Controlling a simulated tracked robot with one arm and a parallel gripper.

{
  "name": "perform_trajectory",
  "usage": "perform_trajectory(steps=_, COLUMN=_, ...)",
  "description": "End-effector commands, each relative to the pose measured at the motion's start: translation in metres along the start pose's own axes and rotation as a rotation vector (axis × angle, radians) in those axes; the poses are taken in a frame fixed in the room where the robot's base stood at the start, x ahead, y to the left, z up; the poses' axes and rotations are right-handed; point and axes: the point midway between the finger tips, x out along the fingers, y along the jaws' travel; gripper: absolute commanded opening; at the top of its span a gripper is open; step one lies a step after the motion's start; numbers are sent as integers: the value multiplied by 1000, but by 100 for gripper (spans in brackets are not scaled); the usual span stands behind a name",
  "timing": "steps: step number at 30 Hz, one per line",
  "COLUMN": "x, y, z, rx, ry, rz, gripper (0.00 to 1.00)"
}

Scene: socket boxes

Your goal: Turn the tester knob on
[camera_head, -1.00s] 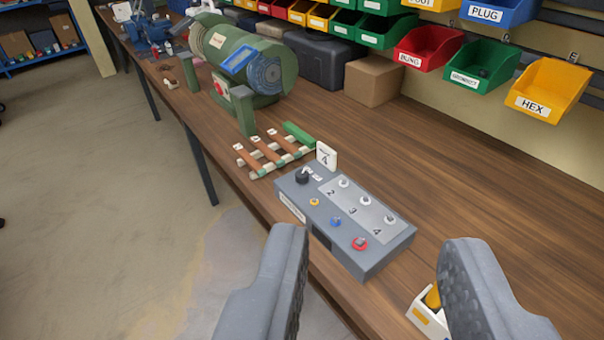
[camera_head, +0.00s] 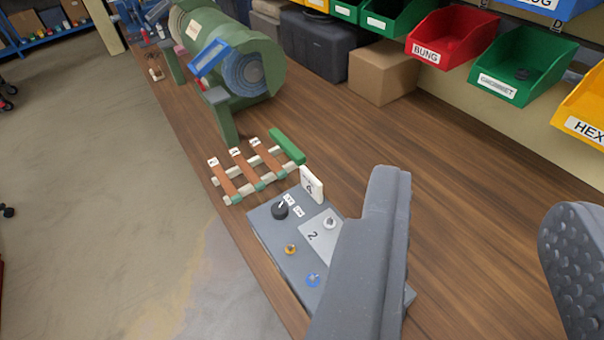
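The grey tester box (camera_head: 270,226) lies on the wooden bench at the lower middle. Its black knob (camera_head: 280,210) is at the far left corner of the top, with two small white labels (camera_head: 294,206) beside it. An orange socket (camera_head: 290,249), a blue socket (camera_head: 313,280) and a silver socket (camera_head: 330,223) show on its face. A white card (camera_head: 312,185) stands at its far end. My gripper (camera_head: 475,225) is open and empty. Its left finger hides the right part of the box, and its right finger is at the right edge. The knob is left of both fingers, apart from them.
A wooden rack with orange strips (camera_head: 244,172) and a green bar (camera_head: 288,146) lie just beyond the tester. A green motor-like machine (camera_head: 238,70) stands farther back. Coloured bins (camera_head: 440,40) hang at upper right; a cardboard box (camera_head: 384,78) sits below them. The bench right of the tester is mostly clear.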

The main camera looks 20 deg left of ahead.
Motion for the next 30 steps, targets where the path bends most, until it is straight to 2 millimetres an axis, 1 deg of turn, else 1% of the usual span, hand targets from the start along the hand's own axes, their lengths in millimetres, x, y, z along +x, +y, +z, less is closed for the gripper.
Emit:
perform_trajectory(steps=8, x=0, y=0, z=0, rx=0, ry=1, rz=0, gripper=36)
perform_trajectory(steps=9, x=0, y=0, z=0, rx=0, ry=1, rz=0, gripper=39)
perform_trajectory(steps=10, x=0, y=0, z=0, rx=0, ry=1, rz=0, gripper=48)
perform_trajectory(steps=11, x=0, y=0, z=-1, rx=0, ry=-1, rz=0, gripper=50)
perform_trajectory(steps=14, x=6, y=-2, z=-4, rx=1, ry=-15, rz=-4, gripper=50)
perform_trajectory(steps=17, x=22, y=-6, z=-8, rx=4, ry=-60, rz=-13, gripper=50)
perform_trajectory(steps=20, x=44, y=-14, z=-14, rx=7, ry=-126, rz=-25, gripper=50)
perform_trajectory(steps=21, x=56, y=-16, z=-15, rx=7, ry=-160, rz=-32, gripper=50)
perform_trajectory(steps=23, x=72, y=-21, z=-16, rx=8, ry=-210, rz=-42, gripper=50)
perform_trajectory(steps=24, x=83, y=-24, z=-16, rx=9, ry=-243, rz=-46, gripper=50)
perform_trajectory(steps=26, x=98, y=-30, z=-15, rx=10, ry=-294, rz=-52, gripper=50)
perform_trajectory(steps=27, x=108, y=-34, z=-14, rx=11, ry=-327, rz=-57, gripper=50)
perform_trajectory(steps=29, x=122, y=-41, z=-12, rx=11, ry=-376, rz=-63, gripper=50)
perform_trajectory(steps=30, x=132, y=-46, z=-10, rx=11, ry=-410, rz=-67, gripper=50)
